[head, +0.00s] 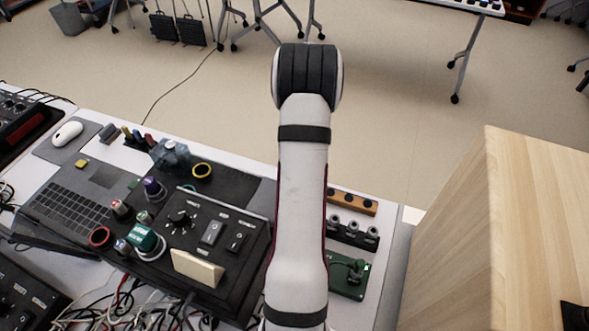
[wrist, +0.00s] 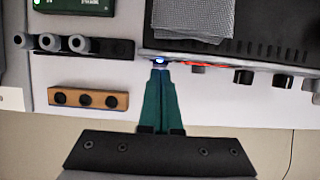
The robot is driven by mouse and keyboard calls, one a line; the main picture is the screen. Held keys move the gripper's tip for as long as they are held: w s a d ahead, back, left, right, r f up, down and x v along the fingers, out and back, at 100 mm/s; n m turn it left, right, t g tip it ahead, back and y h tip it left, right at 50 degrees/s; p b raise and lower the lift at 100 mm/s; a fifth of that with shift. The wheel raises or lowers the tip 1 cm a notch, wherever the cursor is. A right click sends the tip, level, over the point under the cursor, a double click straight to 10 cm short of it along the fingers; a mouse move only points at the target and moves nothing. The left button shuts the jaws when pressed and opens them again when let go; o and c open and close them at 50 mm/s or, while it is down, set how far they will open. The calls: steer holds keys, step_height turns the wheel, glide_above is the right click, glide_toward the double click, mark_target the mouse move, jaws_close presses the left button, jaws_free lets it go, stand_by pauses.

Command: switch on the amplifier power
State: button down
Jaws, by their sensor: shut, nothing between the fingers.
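The amplifier, a black unit with a vented top (wrist: 285,30), shows upside down in the upper right of the wrist view. Its front edge carries several dark knobs and a red strip. A small blue-white lit spot (wrist: 160,61) is at the left end of that front. My gripper (wrist: 161,69) has green fingers pressed together and empty. Its tips are right at the lit spot; I cannot tell whether they touch it.
A grey cloth (wrist: 192,18) lies on the amplifier. A black switch box (head: 222,270) is left of my arm, a large wooden box (head: 500,230) right.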

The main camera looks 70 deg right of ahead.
steer(key=v, duration=1.1)
steer(key=shift+d+r, duration=0.15)
steer(key=shift+d, duration=0.15)
